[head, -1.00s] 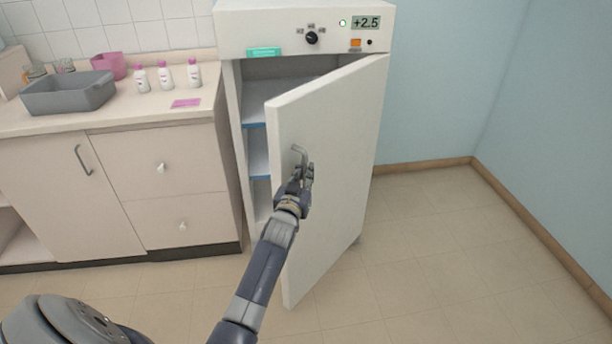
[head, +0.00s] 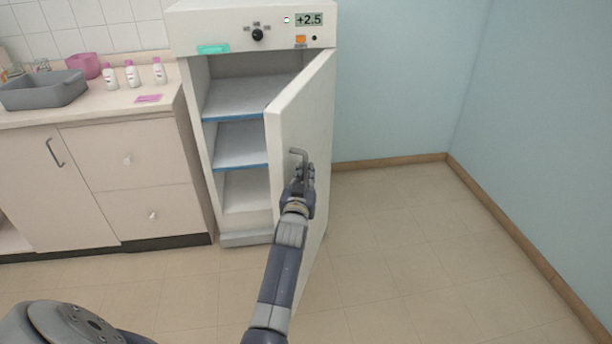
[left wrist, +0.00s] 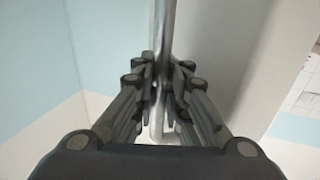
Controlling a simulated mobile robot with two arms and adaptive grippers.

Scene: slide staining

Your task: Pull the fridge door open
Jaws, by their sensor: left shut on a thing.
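The white fridge (head: 262,14) stands against the wall with its door (head: 312,110) swung well open on its right-hand hinge. Shelves with blue front edges show inside, and no items are visible on them. My left gripper (head: 303,180) is at the bar handle (head: 298,154) on the door's outer face. In the left wrist view the fingers (left wrist: 161,95) are closed around the metal handle bar (left wrist: 164,40), which runs upright between them. My right gripper is not in view.
A counter with drawers (head: 128,160) stands left of the fridge, holding a grey basin (head: 42,92), a pink container (head: 84,66), several bottles (head: 132,76) and a pink card (head: 148,99). The tiled floor right of the door is free up to the blue wall (head: 400,80).

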